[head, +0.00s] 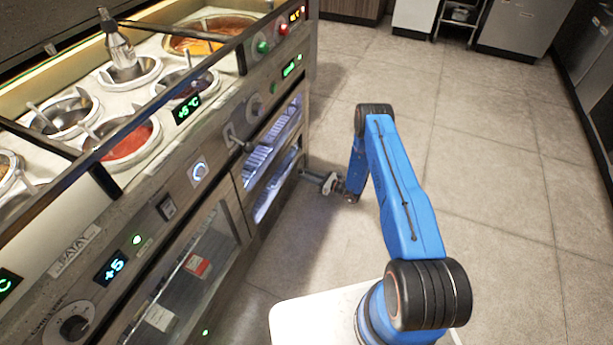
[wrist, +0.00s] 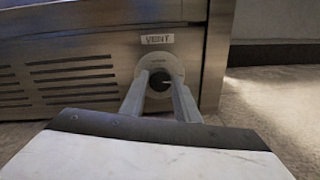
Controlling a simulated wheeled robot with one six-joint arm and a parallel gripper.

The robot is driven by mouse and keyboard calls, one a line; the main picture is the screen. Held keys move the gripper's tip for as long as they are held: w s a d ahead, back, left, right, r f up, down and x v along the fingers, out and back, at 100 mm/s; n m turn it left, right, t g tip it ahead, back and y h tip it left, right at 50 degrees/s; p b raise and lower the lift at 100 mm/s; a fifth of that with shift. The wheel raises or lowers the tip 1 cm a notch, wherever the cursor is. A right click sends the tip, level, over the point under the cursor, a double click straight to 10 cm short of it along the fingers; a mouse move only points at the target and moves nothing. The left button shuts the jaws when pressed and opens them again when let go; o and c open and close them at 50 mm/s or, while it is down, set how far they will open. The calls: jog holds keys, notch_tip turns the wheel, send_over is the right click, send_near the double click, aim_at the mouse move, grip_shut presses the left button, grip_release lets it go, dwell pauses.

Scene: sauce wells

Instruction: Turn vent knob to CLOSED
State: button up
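In the wrist view the vent knob (wrist: 159,81) is a dark round knob on a pale round dial, low on the steel cabinet's panel. A white label (wrist: 157,39) reading VENT sits just above it. The dial's markings and the knob's setting are too small to read. My gripper (wrist: 160,88) has its two grey fingers apart, one on each side of the knob, with the tips close to the dial. I cannot tell whether the fingers touch the knob. In the head view my gripper (head: 328,182) is low beside the cabinet's right end; the vent knob cannot be made out there.
Slotted vents (wrist: 70,78) lie left of the knob. The steel counter (head: 228,125) has sauce wells on top and other knobs and displays on its front. A lever handle (head: 237,138) sticks out from the front. The tiled floor (head: 490,180) to the right is clear.

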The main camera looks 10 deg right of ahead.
jog(key=n, duration=0.9)
jog(key=shift+f+n, duration=0.1)
jog(key=shift+n, duration=0.2)
jog(key=n, duration=0.4)
jog(key=shift+s+f+n+y, duration=0.1)
jog(key=shift+n+y, duration=0.2)
jog(key=shift+y, duration=0.1)
jog(key=shift+n, duration=2.1)
jog(key=o, duration=1)
jog(key=shift+o, duration=0.2)
